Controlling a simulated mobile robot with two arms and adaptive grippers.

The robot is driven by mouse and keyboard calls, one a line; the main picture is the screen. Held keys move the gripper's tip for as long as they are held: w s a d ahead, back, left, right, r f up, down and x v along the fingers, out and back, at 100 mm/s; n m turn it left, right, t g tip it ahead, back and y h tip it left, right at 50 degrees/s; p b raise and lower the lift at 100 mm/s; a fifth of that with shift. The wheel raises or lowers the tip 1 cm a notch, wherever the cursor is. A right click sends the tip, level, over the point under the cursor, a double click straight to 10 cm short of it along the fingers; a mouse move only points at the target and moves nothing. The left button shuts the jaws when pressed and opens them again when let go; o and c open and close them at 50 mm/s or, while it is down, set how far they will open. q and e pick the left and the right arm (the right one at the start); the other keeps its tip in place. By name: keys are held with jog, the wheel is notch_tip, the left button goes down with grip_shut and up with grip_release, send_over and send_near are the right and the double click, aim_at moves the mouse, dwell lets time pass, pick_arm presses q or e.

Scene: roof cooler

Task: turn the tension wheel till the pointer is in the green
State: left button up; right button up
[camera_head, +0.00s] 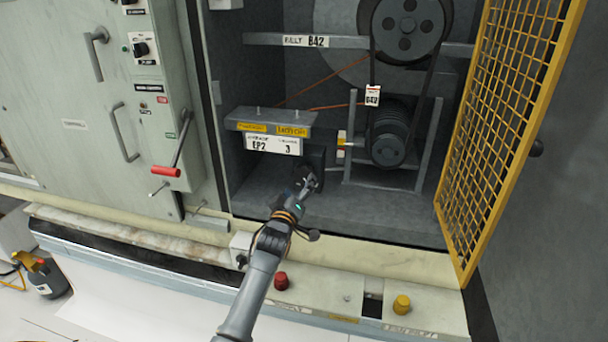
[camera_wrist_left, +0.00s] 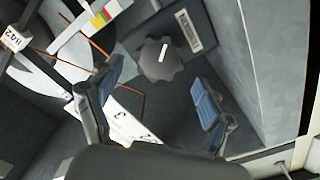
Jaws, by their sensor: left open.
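The tension wheel (camera_wrist_left: 158,60) is a dark lobed knob with a white mark, in the left wrist view near the top middle. A coloured scale (camera_wrist_left: 100,18) with red, yellow and green shows at its upper left; it is small in the head view (camera_head: 341,146). I cannot make out the pointer's place on it. My left gripper (camera_head: 308,182) reaches into the open bay. In the wrist view its open fingers (camera_wrist_left: 158,80) stand apart, with the wheel beyond and between them, seemingly not touched. In the head view the gripper and dark surroundings hide the wheel. My right gripper is out of view.
A grey bracket (camera_head: 270,120) with yellow labels overhangs the gripper's left side. The belt and lower pulley (camera_head: 388,150) are to its right. The yellow mesh door (camera_head: 510,120) stands open at right. A red-handled lever (camera_head: 166,171) juts out at left.

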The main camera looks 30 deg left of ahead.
aim_at(303, 177)
pick_arm(q)
jog(key=shift+x, duration=3.25)
jog(key=shift+c, duration=0.2)
jog(key=c, duration=1.1)
